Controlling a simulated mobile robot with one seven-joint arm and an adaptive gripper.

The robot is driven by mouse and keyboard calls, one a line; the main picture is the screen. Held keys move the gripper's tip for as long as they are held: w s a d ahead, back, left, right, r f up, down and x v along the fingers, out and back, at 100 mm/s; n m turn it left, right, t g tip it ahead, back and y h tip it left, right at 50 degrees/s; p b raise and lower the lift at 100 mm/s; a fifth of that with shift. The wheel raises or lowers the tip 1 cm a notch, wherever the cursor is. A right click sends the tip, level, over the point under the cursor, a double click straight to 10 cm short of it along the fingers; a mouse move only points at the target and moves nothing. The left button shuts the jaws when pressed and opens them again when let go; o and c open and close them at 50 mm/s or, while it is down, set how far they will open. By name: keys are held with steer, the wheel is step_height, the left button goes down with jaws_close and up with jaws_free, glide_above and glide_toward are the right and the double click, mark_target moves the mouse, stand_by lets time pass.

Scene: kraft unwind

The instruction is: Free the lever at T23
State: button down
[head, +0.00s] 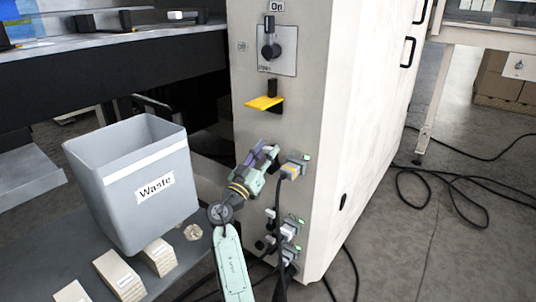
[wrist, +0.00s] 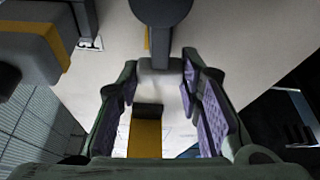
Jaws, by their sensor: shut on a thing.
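My gripper (head: 262,158) is at the front of the white cabinet (head: 345,120), below a yellow tab with a black upright part (head: 265,103) and just left of the upper plug (head: 292,168). In the wrist view my gripper (wrist: 162,95) has its purple-padded fingers on both sides of a light grey piece (wrist: 160,76). A dark stem with a round end (wrist: 160,12) runs from this piece to the top edge. I cannot tell whether the piece is the lever. The yellow tab also shows in the wrist view (wrist: 145,137). No T23 label is readable.
A grey bin marked Waste (head: 120,215) stands at the left, with several small labelled blocks (head: 119,270) in front. A rotary switch (head: 272,52) sits under an On label. Lower plugs (head: 290,230) and cables are below my gripper. The floor at the right has loose cables (head: 455,180).

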steer(key=w+a+f+n+y+p, duration=0.3)
steer(key=n+y+p, duration=0.4)
steer(key=n, duration=0.9)
steer(key=shift+a+f+p, duration=0.6)
steer(key=shift+p, duration=0.55)
steer(key=c, duration=1.1)
jaws_free()
steer(key=shift+v, duration=3.75)
